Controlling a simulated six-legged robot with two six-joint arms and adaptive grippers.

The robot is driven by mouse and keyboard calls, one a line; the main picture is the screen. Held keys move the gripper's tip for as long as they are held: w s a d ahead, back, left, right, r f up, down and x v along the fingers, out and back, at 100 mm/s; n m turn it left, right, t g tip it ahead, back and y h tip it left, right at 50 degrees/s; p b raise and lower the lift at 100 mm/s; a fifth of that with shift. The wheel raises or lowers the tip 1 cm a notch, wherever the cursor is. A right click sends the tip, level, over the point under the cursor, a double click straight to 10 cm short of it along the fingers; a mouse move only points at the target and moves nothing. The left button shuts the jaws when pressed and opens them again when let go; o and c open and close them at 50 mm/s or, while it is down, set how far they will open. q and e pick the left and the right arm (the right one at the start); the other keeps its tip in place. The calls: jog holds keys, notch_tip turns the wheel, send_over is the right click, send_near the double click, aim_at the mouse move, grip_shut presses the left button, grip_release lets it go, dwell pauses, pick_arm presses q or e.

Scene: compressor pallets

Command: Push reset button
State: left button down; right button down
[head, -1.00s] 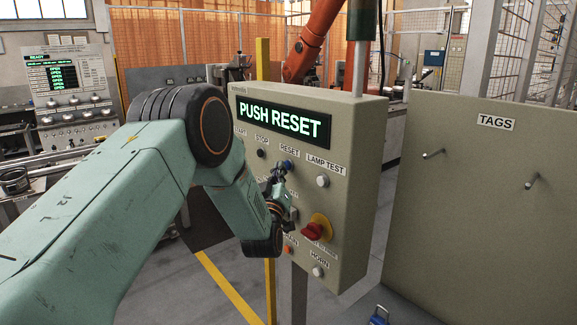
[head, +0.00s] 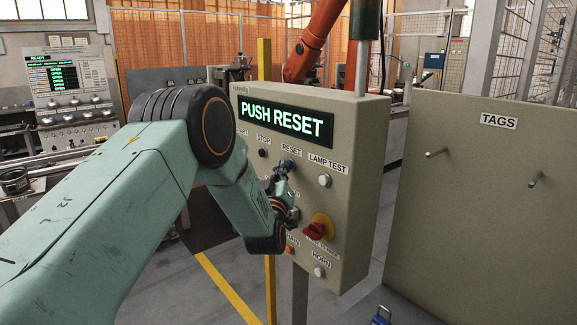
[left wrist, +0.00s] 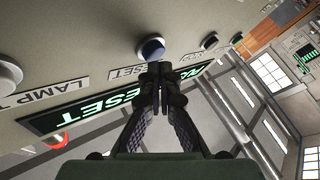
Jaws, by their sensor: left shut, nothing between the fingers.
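The beige control box (head: 350,130) carries a lit display (head: 285,119) reading "PUSH RESET". The blue reset button (head: 288,165) sits below the RESET label. In the left wrist view the blue button (left wrist: 151,49) shows just beyond the closed fingertips. My left gripper (head: 281,170) is shut and empty, with its tips at or very close to the button; I cannot tell whether they touch. The left wrist view shows its two fingers together (left wrist: 158,72). My right gripper is not in view.
Nearby on the box are a black stop button (head: 262,153), a white lamp test button (head: 324,180), a red rotary switch (head: 314,231) on yellow and a horn button (head: 319,272). A TAGS board (head: 480,210) with two pegs stands at the right. A yellow post (head: 264,60) rises behind the box.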

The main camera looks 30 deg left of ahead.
pick_arm(q)
jog(key=shift+w+d+f, duration=0.1)
jog(key=shift+w+d, duration=0.05)
jog(key=shift+w, duration=0.2)
dwell(0.4)
jog(key=shift+s+a, duration=0.2)
jog(key=shift+s, duration=0.55)
jog(key=shift+s+a+p, duration=0.4)
jog(key=shift+s+p, duration=0.05)
jog(key=shift+s, duration=0.45)
jog(key=shift+s+a+p, duration=0.35)
jog(key=shift+s+p, duration=0.1)
jog(key=shift+s, duration=0.5)
jog(key=shift+s+a+p, duration=0.4)
jog(key=shift+s+p, duration=0.05)
jog(key=shift+s, duration=0.45)
